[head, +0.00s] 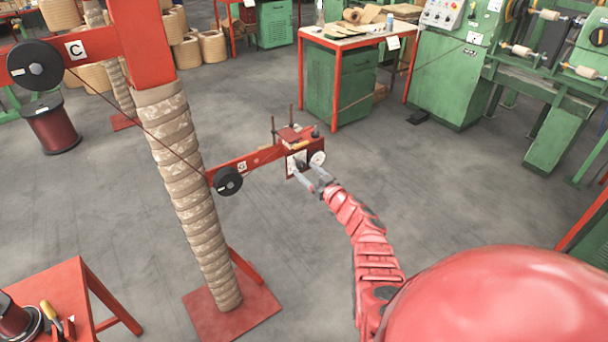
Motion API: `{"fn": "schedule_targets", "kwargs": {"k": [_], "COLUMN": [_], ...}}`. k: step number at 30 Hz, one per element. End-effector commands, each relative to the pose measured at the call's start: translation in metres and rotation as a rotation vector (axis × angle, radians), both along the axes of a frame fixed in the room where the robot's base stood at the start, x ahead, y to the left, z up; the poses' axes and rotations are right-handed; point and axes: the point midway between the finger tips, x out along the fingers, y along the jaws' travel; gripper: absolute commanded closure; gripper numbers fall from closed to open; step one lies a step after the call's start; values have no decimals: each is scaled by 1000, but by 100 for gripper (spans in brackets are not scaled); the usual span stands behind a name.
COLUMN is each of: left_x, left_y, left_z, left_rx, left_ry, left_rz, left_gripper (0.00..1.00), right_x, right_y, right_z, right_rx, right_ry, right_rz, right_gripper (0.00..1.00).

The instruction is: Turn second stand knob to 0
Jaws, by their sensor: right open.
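A red stand arm (258,158) reaches right from behind a rope-wrapped column. At its end is a red box with a pale plate (291,164), and a small dark knob (299,166) shows on the plate. A small round white disc (318,158) is beside it. My right gripper (307,172) is open, with its grey fingers right at the plate and knob. I cannot tell whether the fingers touch the knob, and the knob's setting is too small to read. My left gripper is not in view.
The rope-wrapped column (188,190) stands on a red base plate (232,315) left of the arm. A black wheel (228,181) hangs on the arm. A red bench (70,300) is at lower left. Green machines (450,75) stand at the back right. Floor between is clear.

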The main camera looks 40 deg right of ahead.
Motion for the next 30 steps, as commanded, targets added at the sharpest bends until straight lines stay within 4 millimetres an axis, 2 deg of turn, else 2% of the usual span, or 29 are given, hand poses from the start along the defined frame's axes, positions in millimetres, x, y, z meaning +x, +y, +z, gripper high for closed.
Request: {"fn": "schedule_targets", "kwargs": {"k": [1, 4, 16, 17, 28, 30], "left_x": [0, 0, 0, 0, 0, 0], "left_y": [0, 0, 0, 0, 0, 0], "left_z": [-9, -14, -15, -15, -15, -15], "left_rx": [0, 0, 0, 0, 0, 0], "left_ry": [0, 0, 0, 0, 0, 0], "left_rz": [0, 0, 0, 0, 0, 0], "left_gripper": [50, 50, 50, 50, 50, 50], "right_x": [6, 13, 18, 18, 18, 18], "right_y": [0, 1, 1, 1, 1, 1], "right_z": [-2, -3, 1, 1, 1, 1], "right_rx": [-2, 1, -1, -1, -1, -1], "right_ry": [-4, -1, -1, -1, -1, -1], "right_rz": [1, 2, 3, 3, 3, 3], "right_gripper": [30, 30, 30, 33, 100, 100]}}
